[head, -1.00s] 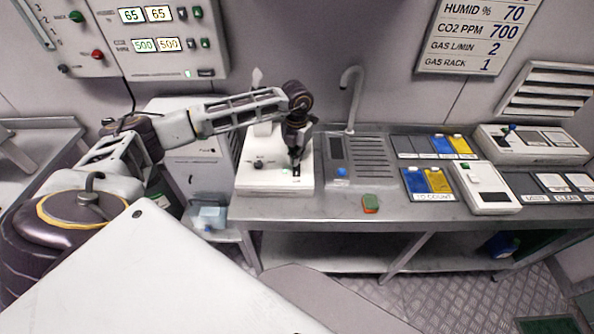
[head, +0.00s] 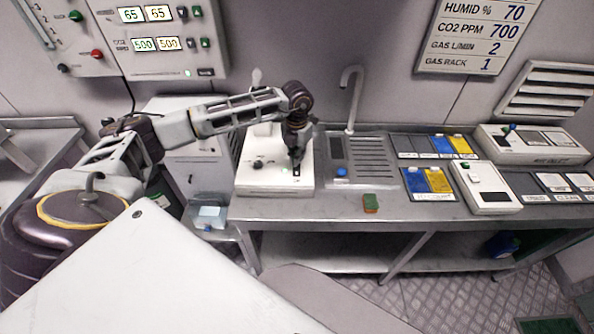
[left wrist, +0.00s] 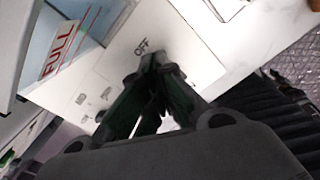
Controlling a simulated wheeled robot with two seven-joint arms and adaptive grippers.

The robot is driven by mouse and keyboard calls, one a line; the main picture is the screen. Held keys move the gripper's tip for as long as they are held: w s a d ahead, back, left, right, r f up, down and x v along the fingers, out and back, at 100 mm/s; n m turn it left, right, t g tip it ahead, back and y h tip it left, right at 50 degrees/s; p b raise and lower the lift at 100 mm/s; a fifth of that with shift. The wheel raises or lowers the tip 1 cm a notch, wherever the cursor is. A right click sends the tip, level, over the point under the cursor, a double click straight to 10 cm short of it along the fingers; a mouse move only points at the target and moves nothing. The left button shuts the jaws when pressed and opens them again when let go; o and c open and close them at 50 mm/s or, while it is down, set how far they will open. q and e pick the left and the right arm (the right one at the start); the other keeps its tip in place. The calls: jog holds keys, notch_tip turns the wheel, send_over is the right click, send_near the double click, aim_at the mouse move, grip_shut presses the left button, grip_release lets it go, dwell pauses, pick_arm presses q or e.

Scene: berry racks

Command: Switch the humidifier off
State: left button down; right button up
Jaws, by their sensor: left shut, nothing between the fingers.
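The humidifier (head: 252,180) is a white box on the left part of the steel bench. Its white top shows a dark knob and a small green light near the front. In the left wrist view its white panel (left wrist: 113,72) carries an OFF label and small dark marks, beside a tank marked FULL (left wrist: 62,45). My left gripper (head: 296,171) points down over the right front part of the humidifier. It is shut and empty. In the left wrist view its fingertips (left wrist: 155,62) are just below the OFF label and hide the panel under them; contact cannot be told. My right gripper is not in view.
A sink with a tap (head: 352,100) is right of the humidifier. Blue and yellow cards (head: 428,182) and a white scale-like device (head: 486,188) stand further right. A wall panel (head: 155,45) shows number displays.

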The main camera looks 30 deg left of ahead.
pick_arm(q)
jog(key=shift+f, duration=0.25)
jog(key=shift+f+b, duration=0.15)
jog(key=shift+b, duration=0.15)
dwell(0.4)
jog(key=shift+f, duration=0.4)
dwell(0.4)
jog(key=shift+f+b, duration=0.25)
jog(key=shift+b, duration=0.15)
jog(key=shift+r, duration=0.1)
dwell(0.3)
